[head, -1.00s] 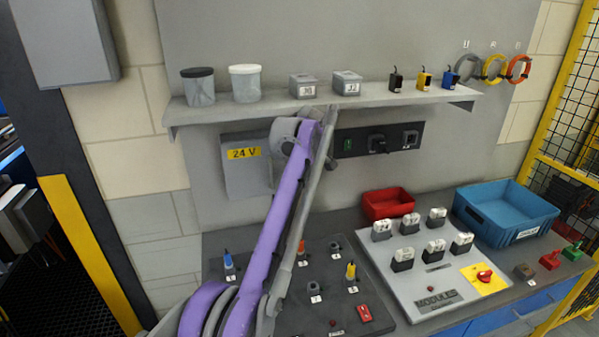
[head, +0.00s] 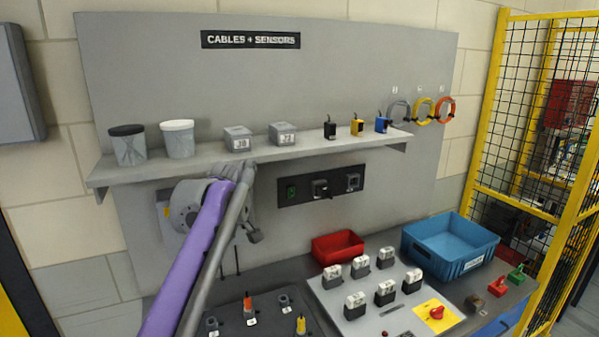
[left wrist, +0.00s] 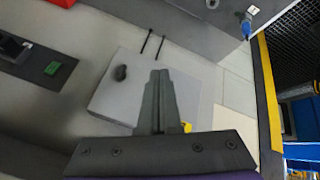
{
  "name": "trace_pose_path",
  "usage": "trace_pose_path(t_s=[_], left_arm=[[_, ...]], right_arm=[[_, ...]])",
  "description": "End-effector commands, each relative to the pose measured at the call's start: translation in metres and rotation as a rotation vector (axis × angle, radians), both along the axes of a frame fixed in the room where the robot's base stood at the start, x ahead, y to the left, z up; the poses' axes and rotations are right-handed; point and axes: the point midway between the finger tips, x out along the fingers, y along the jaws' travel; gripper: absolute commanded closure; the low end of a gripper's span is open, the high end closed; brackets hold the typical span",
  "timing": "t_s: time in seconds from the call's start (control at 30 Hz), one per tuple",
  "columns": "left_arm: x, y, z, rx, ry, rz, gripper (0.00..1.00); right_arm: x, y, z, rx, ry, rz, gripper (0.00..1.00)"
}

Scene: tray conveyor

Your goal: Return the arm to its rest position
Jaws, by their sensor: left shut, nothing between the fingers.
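My left arm (head: 190,265), purple and grey, rises from the bottom of the head view to just below the wall shelf. Its upper end stands in front of the grey wall box and covers most of it. In the head view the fingers cannot be made out clearly. In the left wrist view my left gripper (left wrist: 160,73) is shut, with its fingers together and nothing between them. Behind the fingers is the grey wall box (left wrist: 105,92) with a black knob; whether they touch it cannot be told. My right gripper is in neither view.
The shelf (head: 200,158) carries two jars, two grey boxes and small sensors. Below are a switch panel (head: 320,186), red bin (head: 337,247), blue bin (head: 450,242) and a module board (head: 385,325). A yellow mesh fence (head: 485,110) stands right.

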Motion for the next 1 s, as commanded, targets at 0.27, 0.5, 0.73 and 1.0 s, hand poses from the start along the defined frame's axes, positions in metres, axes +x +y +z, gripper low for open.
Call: trace_pose_path(t_s=[0.27, 0.5, 0.73, 1.0], left_arm=[[-0.119, 0.002, -0.055, 0.099, 0.067, -0.313, 1.00], [-0.230, -0.001, -0.137, 0.190, 0.097, -0.585, 1.00], [-0.310, -0.007, -0.215, 0.266, 0.101, -0.788, 1.00], [-0.335, -0.010, -0.243, 0.295, 0.100, -0.859, 1.00]], right_arm=[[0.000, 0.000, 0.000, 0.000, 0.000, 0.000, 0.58], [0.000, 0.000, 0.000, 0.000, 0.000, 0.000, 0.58], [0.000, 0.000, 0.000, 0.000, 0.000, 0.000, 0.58], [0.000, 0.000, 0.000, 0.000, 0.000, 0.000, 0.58]])
